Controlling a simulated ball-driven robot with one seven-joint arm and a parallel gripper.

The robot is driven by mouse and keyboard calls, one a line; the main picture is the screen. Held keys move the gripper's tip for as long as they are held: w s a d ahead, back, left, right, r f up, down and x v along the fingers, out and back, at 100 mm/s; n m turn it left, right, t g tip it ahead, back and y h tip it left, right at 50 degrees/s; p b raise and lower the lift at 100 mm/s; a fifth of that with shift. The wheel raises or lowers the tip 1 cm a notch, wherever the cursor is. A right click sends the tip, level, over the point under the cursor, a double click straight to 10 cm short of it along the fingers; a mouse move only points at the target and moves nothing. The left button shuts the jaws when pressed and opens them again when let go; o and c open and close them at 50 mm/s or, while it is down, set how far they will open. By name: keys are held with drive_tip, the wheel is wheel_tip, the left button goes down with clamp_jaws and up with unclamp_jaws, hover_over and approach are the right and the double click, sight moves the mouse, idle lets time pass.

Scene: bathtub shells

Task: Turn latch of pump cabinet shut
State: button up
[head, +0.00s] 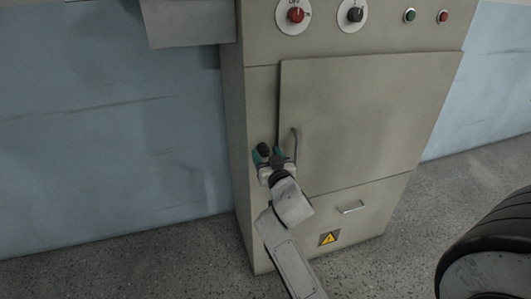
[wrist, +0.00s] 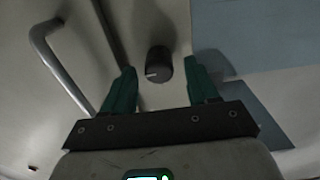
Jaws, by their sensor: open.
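The pump cabinet (head: 258,100) is a beige metal box with a large flat door (head: 360,120). The latch is a small dark round knob (wrist: 158,62) on the cabinet face beside the door's left edge, with a short white mark pointing left in the wrist view. In the head view the latch (head: 263,149) shows as a dark spot by my fingers. My gripper (head: 268,157) is open, its teal fingers on either side of the latch. In the wrist view a gap shows between the knob and each finger of my gripper (wrist: 162,90).
A bar handle (head: 295,145) sticks out from the door just right of my gripper; it shows at left in the wrist view (wrist: 60,68). Red (head: 296,15) and black (head: 355,14) dials sit above. A small drawer pull (head: 350,208) is below. Speckled floor (head: 130,265) is clear at left.

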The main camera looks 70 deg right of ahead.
drive_tip(key=shift+w+d, duration=0.4)
drive_tip(key=shift+d, duration=0.1)
drive_tip(key=shift+c, duration=0.4)
drive_tip(key=c, duration=0.9)
drive_tip(key=shift+c, duration=0.2)
